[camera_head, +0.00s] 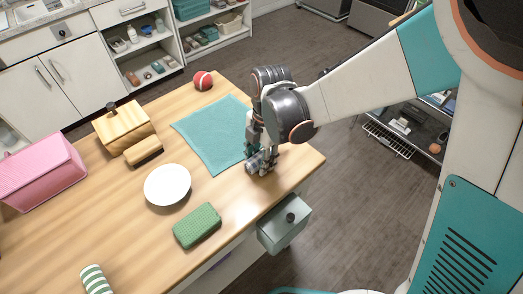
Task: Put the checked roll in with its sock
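No plainly checked roll shows. A green block-like piece (197,226) with a fine grid-like texture lies near the table's front edge. A green-and-white striped roll (96,280) lies at the bottom left, cut by the picture's edge. My gripper (262,163) points down over the table's right part, beside the teal cloth. Something grey and patterned shows at its fingertips, but it is too small to tell whether it is a held roll or the fingers themselves. No sock can be made out for certain. A grey-green drawer (280,233) with a dark knob stands out from the table's front; its inside is hidden.
On the wooden table (110,220) are a white plate (167,185), a teal cloth (205,135), a red ball (203,80), a wooden box (122,125), a smaller wooden block (143,151) and a pink box (42,172). Bare wood lies around the plate.

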